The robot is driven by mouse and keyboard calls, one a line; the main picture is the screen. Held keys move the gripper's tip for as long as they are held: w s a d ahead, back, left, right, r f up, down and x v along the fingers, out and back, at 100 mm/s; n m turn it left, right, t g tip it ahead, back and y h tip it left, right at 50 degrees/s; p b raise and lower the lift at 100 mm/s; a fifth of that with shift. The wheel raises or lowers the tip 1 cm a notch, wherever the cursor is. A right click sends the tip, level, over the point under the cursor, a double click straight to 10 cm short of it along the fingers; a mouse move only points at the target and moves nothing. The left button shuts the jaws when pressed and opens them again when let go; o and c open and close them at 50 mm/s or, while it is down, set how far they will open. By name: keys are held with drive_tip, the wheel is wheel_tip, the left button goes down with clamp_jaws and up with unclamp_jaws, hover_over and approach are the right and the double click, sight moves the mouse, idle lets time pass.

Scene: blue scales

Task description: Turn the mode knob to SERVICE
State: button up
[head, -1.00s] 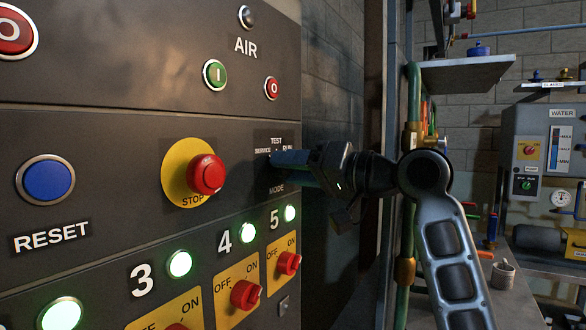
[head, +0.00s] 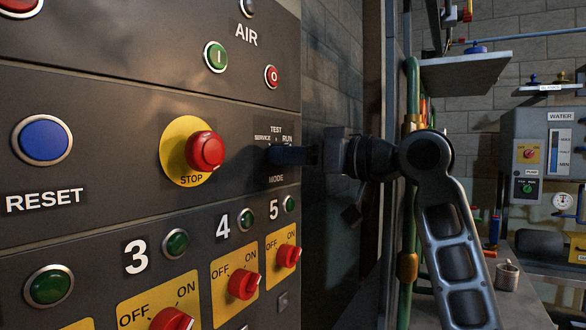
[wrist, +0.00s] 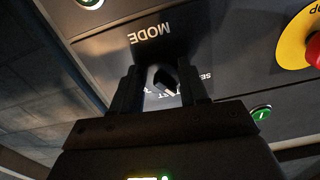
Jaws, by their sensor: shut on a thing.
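The mode knob (wrist: 164,80) is a small dark knob on the grey control panel, above the MODE label (head: 276,180). The labels SERVICE (head: 262,138), TEST (head: 276,129) and RUN (head: 287,139) stand around it. My gripper (head: 276,155) reaches in from the right and is shut on the knob. In the wrist view, the two dark fingers of my gripper (wrist: 161,88) stand either side of it. In the head view the fingers hide most of the knob. I cannot tell which label it points to.
The red STOP button (head: 206,151) on its yellow plate is just left of the knob. Below are red OFF/ON switches (head: 288,256) and dark green lamps (head: 289,204). A green pipe (head: 411,90) and a shelf (head: 466,72) stand right of my gripper.

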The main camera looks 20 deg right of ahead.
drive_tip(key=shift+f+n+b, duration=0.1)
drive_tip(key=shift+n+b, duration=0.85)
drive_tip(key=shift+n, duration=0.65)
drive_tip(key=o, duration=1.1)
drive_tip(key=shift+c, duration=0.2)
drive_tip(key=v, duration=0.8)
drive_tip(key=shift+b, duration=0.3)
drive_tip(key=shift+w, duration=0.1)
